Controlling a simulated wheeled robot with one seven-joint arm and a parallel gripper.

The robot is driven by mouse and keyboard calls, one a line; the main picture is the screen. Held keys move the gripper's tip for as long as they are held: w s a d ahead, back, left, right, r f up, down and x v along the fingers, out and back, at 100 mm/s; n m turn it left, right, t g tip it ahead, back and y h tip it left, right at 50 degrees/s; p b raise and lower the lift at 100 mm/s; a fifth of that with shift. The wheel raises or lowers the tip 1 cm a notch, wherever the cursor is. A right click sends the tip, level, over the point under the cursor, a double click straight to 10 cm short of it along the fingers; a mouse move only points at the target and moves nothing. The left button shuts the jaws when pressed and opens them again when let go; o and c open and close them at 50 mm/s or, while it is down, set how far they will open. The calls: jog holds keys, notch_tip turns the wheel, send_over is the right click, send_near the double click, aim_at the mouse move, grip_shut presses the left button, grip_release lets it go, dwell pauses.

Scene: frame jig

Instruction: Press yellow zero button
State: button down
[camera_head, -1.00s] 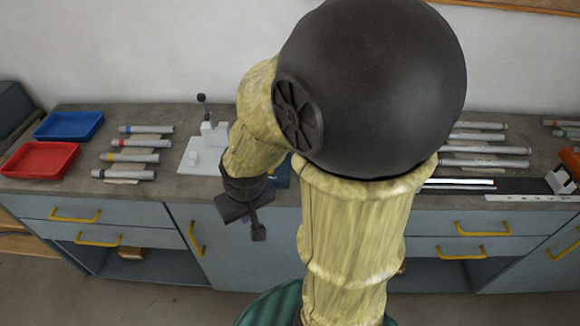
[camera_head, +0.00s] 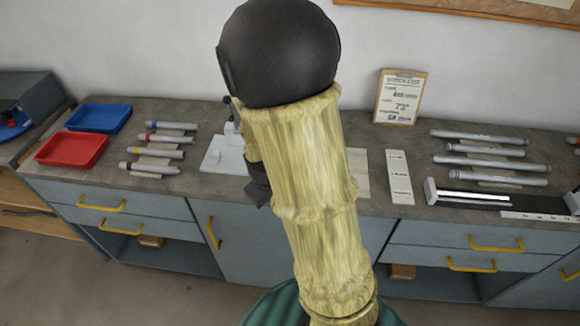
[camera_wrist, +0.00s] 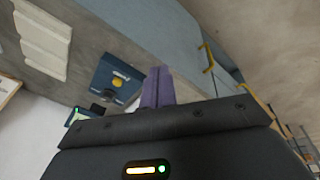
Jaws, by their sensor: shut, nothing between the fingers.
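The yellow zero button (camera_wrist: 118,80) sits on a dark blue box (camera_wrist: 106,93) on the grey bench in the wrist view. My gripper (camera_wrist: 158,74) is shut and empty, with its two purple fingers together. In that picture its tips lie just to the right of the blue box; the height gap between them cannot be told. A small dark device with a green display (camera_wrist: 74,115) stands beside the box. In the head view the box and button are hidden behind my arm, and only a dark part of my wrist shows.
On the bench (camera_head: 410,205) lie a white labelled strip (camera_head: 399,177), a white fixture plate (camera_head: 222,155), several grey tubes, a red tray (camera_head: 72,150) and a blue tray (camera_head: 98,118). A clipboard (camera_head: 400,97) leans against the wall. Drawer handles stick out in front.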

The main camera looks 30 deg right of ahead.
jog(key=w+d+r+n+t+h+p, duration=0.2)
jog(key=w+d+n+h+p, duration=0.4)
jog(key=w+d+n+p, duration=0.2)
jog(key=w+d+n, duration=0.2)
jog(key=w+n, duration=0.2)
jog(key=shift+w+d+r+t+h, duration=0.15)
jog(key=shift+d+r+t+h, duration=0.15)
jog(key=shift+r, duration=0.1)
jog(key=shift+f, duration=0.15)
notch_tip(320, 180, down, 6)
jog(key=b, duration=0.5)
jog(key=shift+f+b, duration=0.2)
jog(key=shift+b, duration=0.1)
jog(key=shift+f+b, duration=0.65)
jog(key=shift+f, duration=0.45)
jog(key=shift+f, duration=0.4)
